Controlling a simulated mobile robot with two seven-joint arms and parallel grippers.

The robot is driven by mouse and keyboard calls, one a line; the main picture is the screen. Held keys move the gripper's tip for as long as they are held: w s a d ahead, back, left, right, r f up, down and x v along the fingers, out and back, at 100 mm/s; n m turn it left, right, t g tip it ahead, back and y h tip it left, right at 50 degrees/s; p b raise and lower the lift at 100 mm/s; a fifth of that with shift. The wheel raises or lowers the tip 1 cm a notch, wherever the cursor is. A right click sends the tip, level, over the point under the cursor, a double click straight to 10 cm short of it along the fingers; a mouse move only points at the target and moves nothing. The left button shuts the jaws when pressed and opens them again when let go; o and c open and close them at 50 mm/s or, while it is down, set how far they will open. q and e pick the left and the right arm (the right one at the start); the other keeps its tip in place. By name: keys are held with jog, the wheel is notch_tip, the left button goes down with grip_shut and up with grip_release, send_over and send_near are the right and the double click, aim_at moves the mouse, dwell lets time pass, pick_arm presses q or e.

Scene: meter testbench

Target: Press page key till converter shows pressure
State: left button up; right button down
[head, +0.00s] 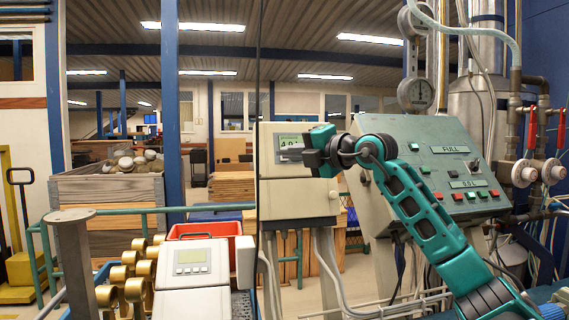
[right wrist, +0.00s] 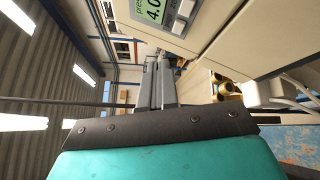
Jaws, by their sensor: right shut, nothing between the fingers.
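The converter (head: 290,195) is a pale grey wall box with a small lit green display, left of the green control panel. In the head view my right gripper (head: 312,158) is in front of the box's upper right and hides part of the display and the keys. In the right wrist view the display (right wrist: 153,10) stands sideways and reads "pres…" and "4.0", cut by the frame edge. A grey key (right wrist: 179,27) shows beside it. The right fingers (right wrist: 160,72) are together and empty; I cannot tell whether they touch the box. My left gripper is not in view.
A sloped green panel (head: 425,150) with several buttons stands right of the box. A white meter (head: 192,262) with its own display is lower left, near brass fittings (head: 135,270) and a red crate (head: 205,230). Pipes and red-handled valves (head: 532,130) are at far right.

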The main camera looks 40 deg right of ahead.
jog(key=shift+s+a+r+b, duration=0.15)
jog(key=shift+s+a+r, duration=0.1)
jog(key=shift+s, duration=0.2)
jog(key=shift+s+a+r+b, duration=0.1)
jog(key=shift+s+a+b, duration=0.1)
jog(key=shift+s, duration=0.2)
jog(key=shift+s+a+r, duration=0.2)
jog(key=shift+s+a, duration=0.05)
jog(key=shift+s, duration=0.2)
dwell(1.0)
